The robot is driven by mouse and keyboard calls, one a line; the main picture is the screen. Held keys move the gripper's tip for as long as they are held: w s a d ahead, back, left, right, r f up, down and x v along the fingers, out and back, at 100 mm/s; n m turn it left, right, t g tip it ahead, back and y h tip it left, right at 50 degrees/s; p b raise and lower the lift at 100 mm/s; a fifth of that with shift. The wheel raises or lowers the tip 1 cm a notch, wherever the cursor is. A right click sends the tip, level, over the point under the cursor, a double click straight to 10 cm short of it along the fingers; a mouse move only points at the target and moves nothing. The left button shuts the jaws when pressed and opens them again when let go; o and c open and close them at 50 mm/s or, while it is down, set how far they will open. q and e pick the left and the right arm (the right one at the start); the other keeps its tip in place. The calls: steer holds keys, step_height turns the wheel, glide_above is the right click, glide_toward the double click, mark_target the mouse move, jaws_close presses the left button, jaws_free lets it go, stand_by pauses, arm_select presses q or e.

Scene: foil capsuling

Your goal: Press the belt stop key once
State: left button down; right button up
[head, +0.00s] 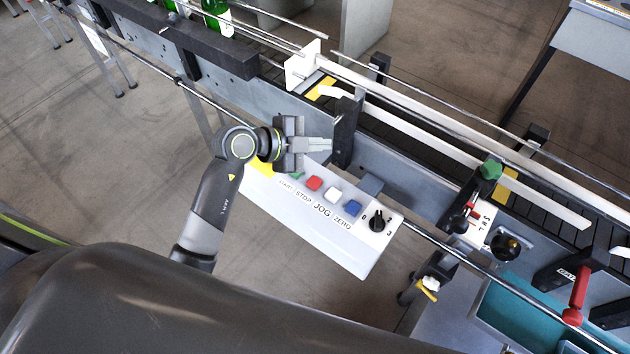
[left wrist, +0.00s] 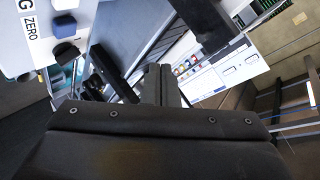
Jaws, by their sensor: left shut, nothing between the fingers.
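The control panel (head: 352,252) is a white box with a sloped face in the head view. Its red STOP key (head: 314,183) sits between a green START key (head: 296,174), partly hidden by my gripper, and a white JOG key (head: 332,194). My left gripper (head: 328,145) is shut and empty, above the panel's upper left end, with its fingers pointing right toward the conveyor. It is apart from the red key. In the left wrist view, the shut fingers (left wrist: 161,84) show at centre, and only the panel's ZERO end (left wrist: 30,55) shows. My right gripper is not in view.
A blue ZERO key (head: 353,208) and a black rotary knob (head: 377,220) share the panel. A black bracket (head: 345,130) stands close to my left fingertips. The conveyor (head: 400,127) with white guide rails runs behind. Green bottles (head: 216,14) stand at the upper left.

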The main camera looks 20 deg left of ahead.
arm_select(q)
steer(key=shift+s+a+f+n+g+y, duration=0.1)
steer(key=shift+a+f+n+g+y, duration=0.15)
steer(key=shift+a+f+g+y, duration=0.35)
steer(key=shift+s+a+f+n+g+y, duration=0.1)
steer(key=shift+a+f+n+g+y, duration=0.2)
steer(key=shift+a+f+y, duration=0.35)
steer(key=shift+d+f, duration=0.15)
steer(key=shift+f, duration=0.2)
steer(key=b, duration=0.8)
glide_above(310, 183)
step_height(310, 183, down, 7)
steer(key=shift+f, duration=0.15)
steer(key=shift+f+b, duration=0.45)
steer(key=shift+f, duration=0.15)
stand_by(0.4)
steer(key=shift+f, duration=0.35)
